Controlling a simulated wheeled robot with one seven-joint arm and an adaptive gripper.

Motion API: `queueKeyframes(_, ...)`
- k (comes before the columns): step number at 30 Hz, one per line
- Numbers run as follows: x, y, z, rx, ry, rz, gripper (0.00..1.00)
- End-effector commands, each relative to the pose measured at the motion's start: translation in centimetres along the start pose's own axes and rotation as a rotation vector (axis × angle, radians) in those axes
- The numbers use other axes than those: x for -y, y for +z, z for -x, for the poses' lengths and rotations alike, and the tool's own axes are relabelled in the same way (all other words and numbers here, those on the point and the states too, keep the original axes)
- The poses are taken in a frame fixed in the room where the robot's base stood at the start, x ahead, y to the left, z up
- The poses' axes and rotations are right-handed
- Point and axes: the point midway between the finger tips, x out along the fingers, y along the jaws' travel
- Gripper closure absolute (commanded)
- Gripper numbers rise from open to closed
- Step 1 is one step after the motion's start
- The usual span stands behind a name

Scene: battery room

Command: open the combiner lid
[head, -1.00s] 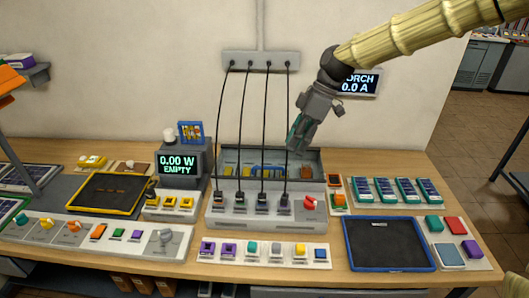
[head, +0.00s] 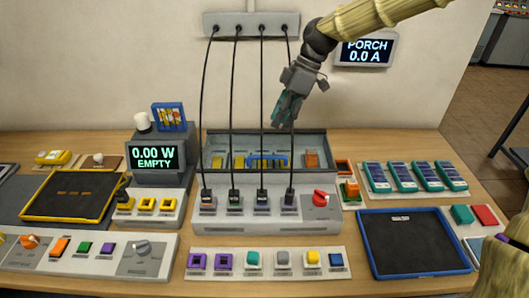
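The combiner looks like a grey box with a front strip (head: 218,222) bearing a red knob (head: 320,198) and several sockets with black cables. Behind the strip is a grey-rimmed bay (head: 318,142), and yellow, blue and orange parts show inside it. I cannot make out a separate lid, or tell whether a clear one covers the bay. My gripper (head: 282,115) points down in front of the wall, above the bay's right half in the picture. Its teal fingers look empty, but the gap between them is unclear.
Several black cables (head: 234,110) hang from a wall strip (head: 250,25) to the sockets, close beside my gripper. A grey meter (head: 155,156) reading 0.00 W EMPTY stands left. A blue-rimmed tray (head: 412,244) lies front right, and several teal-edged modules (head: 402,177) lie behind it.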

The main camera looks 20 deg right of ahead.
Motion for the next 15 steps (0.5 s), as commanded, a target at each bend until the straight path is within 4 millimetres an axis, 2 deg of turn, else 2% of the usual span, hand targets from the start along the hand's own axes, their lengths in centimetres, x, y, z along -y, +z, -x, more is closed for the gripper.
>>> queueKeyframes(8,0.0,0.0,-1.9,0.001,-0.002,0.001,0.66)
queueKeyframes(15,0.0,0.0,-5.7,0.002,-0.003,0.001,0.66)
